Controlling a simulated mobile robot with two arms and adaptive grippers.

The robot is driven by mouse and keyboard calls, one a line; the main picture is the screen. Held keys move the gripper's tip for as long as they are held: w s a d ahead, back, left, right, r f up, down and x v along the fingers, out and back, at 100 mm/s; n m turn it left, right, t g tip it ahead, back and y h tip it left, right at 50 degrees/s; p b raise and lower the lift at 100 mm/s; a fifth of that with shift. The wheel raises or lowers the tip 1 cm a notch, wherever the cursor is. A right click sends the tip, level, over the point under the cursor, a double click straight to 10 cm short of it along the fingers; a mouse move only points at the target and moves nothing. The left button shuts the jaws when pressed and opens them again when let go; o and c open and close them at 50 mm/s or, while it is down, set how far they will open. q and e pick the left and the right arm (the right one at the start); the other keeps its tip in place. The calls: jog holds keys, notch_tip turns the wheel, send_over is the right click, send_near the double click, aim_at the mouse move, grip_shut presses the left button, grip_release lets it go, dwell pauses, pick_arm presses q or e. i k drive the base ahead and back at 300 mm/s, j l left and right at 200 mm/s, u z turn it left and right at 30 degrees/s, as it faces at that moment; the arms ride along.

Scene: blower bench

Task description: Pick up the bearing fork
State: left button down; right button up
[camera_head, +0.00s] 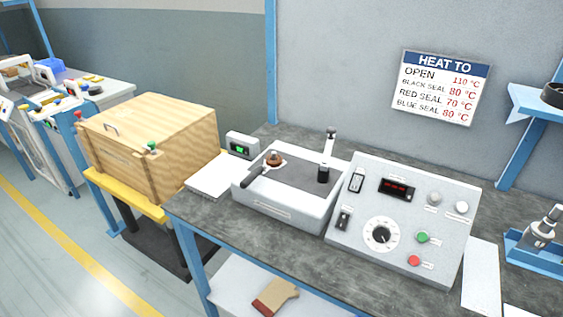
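A dark-handled tool (257,175), which looks like the bearing fork, lies on the left part of the white bearing heater's top (300,190). Its handle points toward the front left and reaches the heater's rim. A brown ring-shaped part (274,159) sits at the tool's far end; I cannot tell whether the tool is around it or beside it. Neither of my grippers is in view.
A control panel (385,262) with a dial and buttons stands right of the heater, a small green-display box (242,146) behind left. A wooden crate (150,140) stands left of the bench. A blue fixture (540,240) is at right.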

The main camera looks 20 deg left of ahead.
aim_at(251, 177)
jog(key=i+j+z, duration=0.2)
jog(key=j, duration=0.45)
jog(key=j+z, duration=0.15)
jog(key=j, duration=0.5)
jog(key=k, duration=0.05)
